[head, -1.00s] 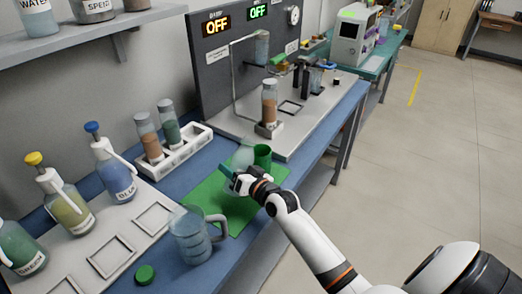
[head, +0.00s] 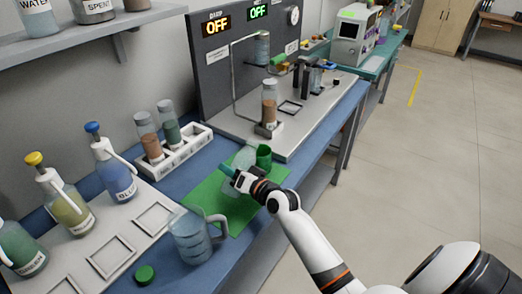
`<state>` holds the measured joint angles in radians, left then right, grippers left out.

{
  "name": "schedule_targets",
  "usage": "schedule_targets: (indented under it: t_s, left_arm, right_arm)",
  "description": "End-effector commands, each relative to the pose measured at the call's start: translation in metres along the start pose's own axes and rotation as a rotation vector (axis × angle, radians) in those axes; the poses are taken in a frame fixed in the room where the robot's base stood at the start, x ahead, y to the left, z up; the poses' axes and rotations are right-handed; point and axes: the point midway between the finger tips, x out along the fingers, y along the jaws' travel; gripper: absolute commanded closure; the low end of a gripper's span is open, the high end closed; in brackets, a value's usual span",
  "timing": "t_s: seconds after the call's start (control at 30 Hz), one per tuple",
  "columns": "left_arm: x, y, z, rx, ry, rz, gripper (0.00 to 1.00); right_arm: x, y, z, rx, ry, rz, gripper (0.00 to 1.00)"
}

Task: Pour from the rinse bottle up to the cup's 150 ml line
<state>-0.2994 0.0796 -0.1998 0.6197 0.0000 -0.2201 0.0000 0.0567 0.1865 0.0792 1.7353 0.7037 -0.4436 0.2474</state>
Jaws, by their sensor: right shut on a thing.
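My right gripper (head: 238,180) is shut on a pale, see-through bottle (head: 244,157), likely the rinse bottle, above the green mat (head: 207,192). The gripper hides its middle, and its contents cannot be made out. A small green cup (head: 264,157) stands just right of the bottle; whether they touch is unclear. A clear jug-like cup (head: 190,238) with a handle and faint bands stands at the mat's near left edge, apart from the gripper. Its fill level cannot be read. My left gripper is not in view.
A white rack (head: 180,154) with two filled bottles stands behind the mat. Pump bottles, blue (head: 117,178) and yellow (head: 70,212), stand on a pale tray at left. A green cap (head: 145,274) lies in front. A grey rig stands behind right.

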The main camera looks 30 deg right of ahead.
Motion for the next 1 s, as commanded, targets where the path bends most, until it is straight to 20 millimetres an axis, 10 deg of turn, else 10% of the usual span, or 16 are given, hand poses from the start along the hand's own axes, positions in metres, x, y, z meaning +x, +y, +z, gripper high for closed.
schedule_targets:
  t_s: [1.0]
  left_arm:
    - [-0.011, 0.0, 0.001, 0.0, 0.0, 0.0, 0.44]
  right_arm:
    - [-0.002, 0.009, 0.001, 0.11, 0.022, 0.002, 0.8]
